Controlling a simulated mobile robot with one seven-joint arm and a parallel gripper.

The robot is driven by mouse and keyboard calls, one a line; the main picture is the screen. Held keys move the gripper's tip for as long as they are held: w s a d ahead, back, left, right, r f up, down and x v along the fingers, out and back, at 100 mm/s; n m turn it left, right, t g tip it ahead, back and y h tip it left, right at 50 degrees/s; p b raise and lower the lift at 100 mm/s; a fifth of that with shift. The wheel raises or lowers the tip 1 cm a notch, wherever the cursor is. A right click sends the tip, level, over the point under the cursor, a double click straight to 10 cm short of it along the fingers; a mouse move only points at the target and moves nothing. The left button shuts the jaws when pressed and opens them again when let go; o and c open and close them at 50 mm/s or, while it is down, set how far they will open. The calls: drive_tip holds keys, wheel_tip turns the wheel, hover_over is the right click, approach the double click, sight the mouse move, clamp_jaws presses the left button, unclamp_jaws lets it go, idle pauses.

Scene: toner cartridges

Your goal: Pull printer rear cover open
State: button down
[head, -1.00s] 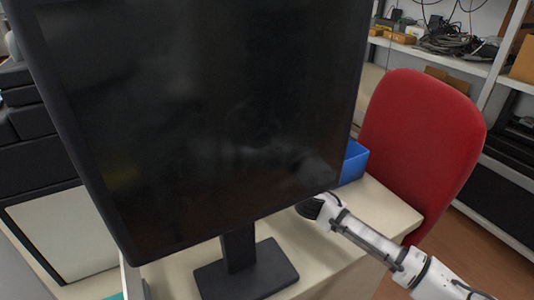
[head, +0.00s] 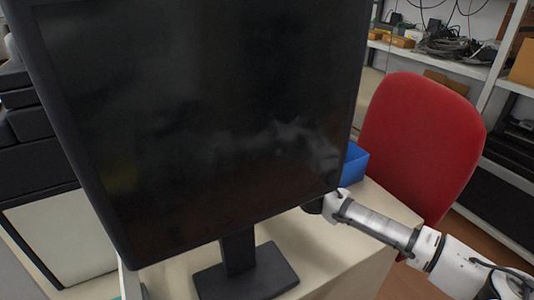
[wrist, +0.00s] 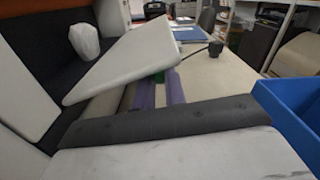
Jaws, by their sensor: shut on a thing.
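In the wrist view, a pale flat panel, which looks like the printer rear cover (wrist: 125,62), stands out at a slant from the dark and white printer body (wrist: 35,60) on the left. My gripper (wrist: 160,82) shows as two purple finger strips beyond a dark grey bar, reaching to the panel's lower edge. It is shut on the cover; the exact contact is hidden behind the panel. A small green part shows between the fingers. In the head view the monitor hides the gripper and cover.
A large black monitor (head: 200,120) fills the head view, on a pale desk (head: 375,215). A blue bin (head: 352,165) stands behind its right edge, also close on the right in the wrist view (wrist: 290,110). A red chair (head: 425,140) is at right.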

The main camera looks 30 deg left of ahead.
drive_tip(key=shift+w+d+r, duration=0.1)
drive_tip(key=shift+r, duration=0.1)
drive_tip(key=c, duration=1.5)
unclamp_jaws()
drive_tip(key=b+v, duration=0.1)
drive_tip(key=v, duration=1.2)
drive_tip(key=shift+s+d+b, duration=0.25)
drive_tip(key=shift+d+b, duration=0.05)
drive_tip(key=shift+b, duration=0.05)
drive_tip(key=shift+f, duration=0.1)
